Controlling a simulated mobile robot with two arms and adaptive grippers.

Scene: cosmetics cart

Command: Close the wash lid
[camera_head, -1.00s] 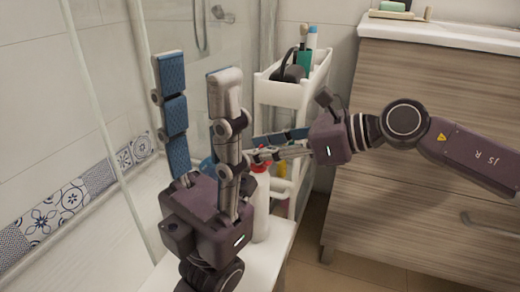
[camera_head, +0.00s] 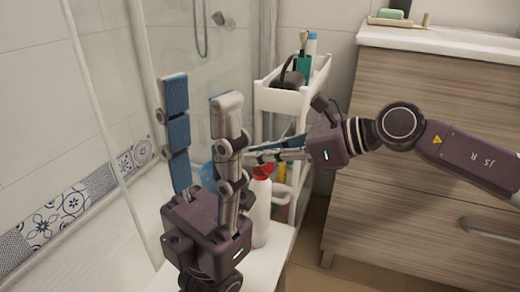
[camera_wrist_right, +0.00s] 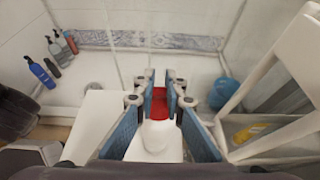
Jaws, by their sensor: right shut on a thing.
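The wash is a white bottle (camera_head: 260,212) with a red lid (camera_head: 262,173), standing on a white surface. The wrist view shows the red lid (camera_wrist_right: 158,106) between the fingers and the white bottle (camera_wrist_right: 156,138) below it. My right gripper (camera_head: 252,157) reaches in from the right and is shut on the red lid; its fingers (camera_wrist_right: 166,88) hide part of the lid. The exact seating of the lid is not clear. My left gripper (camera_head: 200,98) points up with its fingers wide apart and empty, just left of and in front of the bottle.
A white cart (camera_head: 284,100) with bottles and a dark item stands behind. A wooden vanity (camera_head: 420,110) is at right. A blue round thing (camera_wrist_right: 224,92) lies right of the bottle, and several bottles (camera_wrist_right: 42,74) stand at far left in the wrist view.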

